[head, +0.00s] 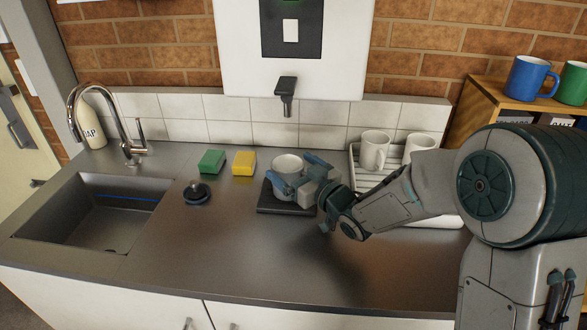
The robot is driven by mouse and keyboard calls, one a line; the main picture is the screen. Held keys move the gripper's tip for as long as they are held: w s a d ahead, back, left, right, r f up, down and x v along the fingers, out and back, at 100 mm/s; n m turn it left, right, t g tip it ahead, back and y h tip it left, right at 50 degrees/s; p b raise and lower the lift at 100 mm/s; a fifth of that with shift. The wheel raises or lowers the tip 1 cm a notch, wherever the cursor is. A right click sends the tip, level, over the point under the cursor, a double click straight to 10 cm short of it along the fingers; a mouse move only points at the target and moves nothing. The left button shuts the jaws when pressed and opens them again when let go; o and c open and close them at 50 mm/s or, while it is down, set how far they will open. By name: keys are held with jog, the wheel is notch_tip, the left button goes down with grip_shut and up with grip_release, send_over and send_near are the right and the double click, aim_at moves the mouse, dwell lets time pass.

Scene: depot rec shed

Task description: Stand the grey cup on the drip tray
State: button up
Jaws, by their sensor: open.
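The grey cup (286,164) is upright over the dark drip tray (272,209), below the wall dispenser's spout. It appears to stand on the tray; its base is partly hidden by my gripper. My gripper (291,170) reaches in from the right, with its blue fingers open on either side of the cup. I cannot tell whether either finger touches the cup.
White mugs (375,150) stand on a ribbed white rack (356,181) behind my arm. Green (211,162) and yellow (244,163) sponges, a black stopper (197,194) and the sink (100,212) are left. The front counter (240,262) is clear.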

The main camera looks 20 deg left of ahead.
jog(key=shift+r, duration=0.15)
jog(key=v, duration=1.2)
jog(key=shift+b, duration=0.45)
